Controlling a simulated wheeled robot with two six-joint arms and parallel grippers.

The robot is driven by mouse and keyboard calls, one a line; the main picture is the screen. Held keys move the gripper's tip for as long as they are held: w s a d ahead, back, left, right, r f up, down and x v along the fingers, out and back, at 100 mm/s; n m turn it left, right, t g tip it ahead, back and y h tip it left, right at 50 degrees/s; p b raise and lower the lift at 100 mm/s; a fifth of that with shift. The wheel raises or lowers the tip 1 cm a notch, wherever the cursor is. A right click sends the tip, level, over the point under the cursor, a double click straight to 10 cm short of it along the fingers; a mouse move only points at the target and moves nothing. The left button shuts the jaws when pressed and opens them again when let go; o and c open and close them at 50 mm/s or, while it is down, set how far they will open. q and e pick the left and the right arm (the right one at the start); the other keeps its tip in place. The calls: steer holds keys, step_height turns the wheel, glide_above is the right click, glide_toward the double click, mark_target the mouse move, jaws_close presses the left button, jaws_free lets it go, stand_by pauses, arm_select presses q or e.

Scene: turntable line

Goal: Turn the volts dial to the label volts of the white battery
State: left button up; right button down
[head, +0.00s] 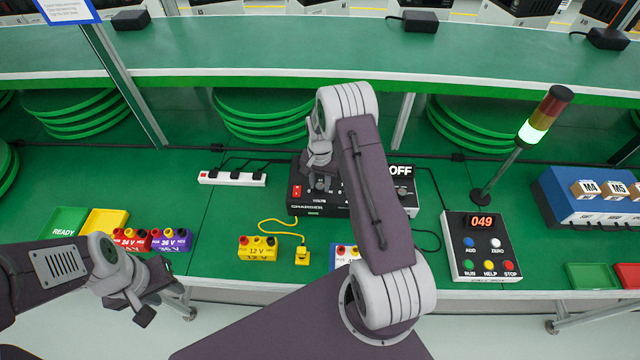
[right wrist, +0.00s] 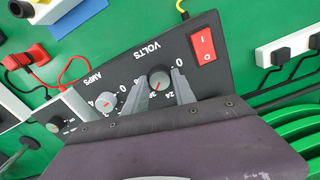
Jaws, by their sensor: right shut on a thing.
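The black charger (head: 425,195) stands on the green table and its display reads OFF. Its volts dial (right wrist: 160,79) shows in the right wrist view, a round knob with a light pointer mark, with 0 and 24 printed nearby. My right gripper (right wrist: 162,92) is shut on this dial, one finger on each side; it also shows in the head view (head: 318,182). The white battery (head: 342,252) is in front of the charger, partly hidden by my right arm, and its volts label is not readable. My left gripper (head: 155,295) is open and empty at the lower left.
The yellow 12 V battery (head: 258,248) has a yellow lead beside it. A red battery (head: 130,239) and a purple battery (head: 172,240) stand at left near yellow and green trays. The amps dial (right wrist: 106,102) is beside the volts dial. A button box (head: 480,245) reads 049.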

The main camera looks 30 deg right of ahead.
steer(key=m, duration=0.5)
steer(key=shift+s+m, duration=0.1)
steer(key=shift+m, duration=0.2)
steer(key=m+b, duration=0.1)
steer(key=m, duration=0.3)
steer(key=shift+a+m, duration=0.1)
steer(key=shift+m, duration=0.5)
steer(key=c, duration=1)
jaws_free()
steer(key=shift+c, duration=0.2)
